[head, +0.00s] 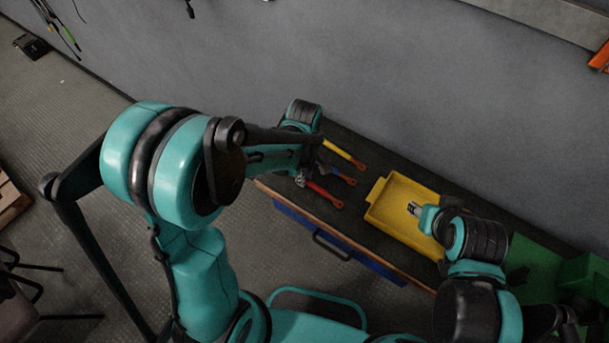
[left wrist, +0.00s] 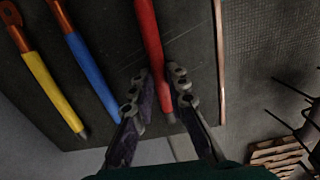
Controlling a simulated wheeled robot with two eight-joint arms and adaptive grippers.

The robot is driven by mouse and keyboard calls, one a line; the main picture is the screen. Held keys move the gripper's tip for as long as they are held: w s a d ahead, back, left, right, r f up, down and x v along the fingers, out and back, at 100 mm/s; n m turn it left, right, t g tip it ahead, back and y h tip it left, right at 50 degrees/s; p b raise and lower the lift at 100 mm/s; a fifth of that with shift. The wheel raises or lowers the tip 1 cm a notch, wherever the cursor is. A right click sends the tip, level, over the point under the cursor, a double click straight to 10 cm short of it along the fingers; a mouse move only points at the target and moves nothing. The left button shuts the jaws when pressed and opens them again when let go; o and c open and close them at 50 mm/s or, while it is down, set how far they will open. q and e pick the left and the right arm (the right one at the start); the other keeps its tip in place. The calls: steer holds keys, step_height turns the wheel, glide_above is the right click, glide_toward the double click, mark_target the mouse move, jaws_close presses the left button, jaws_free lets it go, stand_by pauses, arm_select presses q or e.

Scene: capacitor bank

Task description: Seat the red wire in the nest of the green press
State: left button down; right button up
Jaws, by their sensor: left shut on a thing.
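The red wire (head: 322,194) lies at the left end of the dark bench top, its copper-coloured lug toward the yellow tray. My left gripper (head: 301,180) is at the wire's other end. In the left wrist view the red wire (left wrist: 149,35) runs between the two fingers of my left gripper (left wrist: 158,97), which is shut on it. My right gripper (head: 413,208) is above the yellow tray, too small to judge its jaws. The green press (head: 582,273) is at the lower right, partly behind my right arm; its nest cannot be made out.
A blue wire (head: 338,176) and a yellow wire (head: 342,154) lie beside the red one. The yellow tray (head: 379,194) stands mid-bench, between the wires and the green press. A grey wall runs behind the bench. A pallet (left wrist: 281,153) is on the floor.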

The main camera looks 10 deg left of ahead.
arm_select(q)
steer(key=shift+f, duration=0.1)
steer(key=c, duration=1.9)
jaws_free()
steer(key=shift+f, duration=0.15)
steer(key=o, duration=0.4)
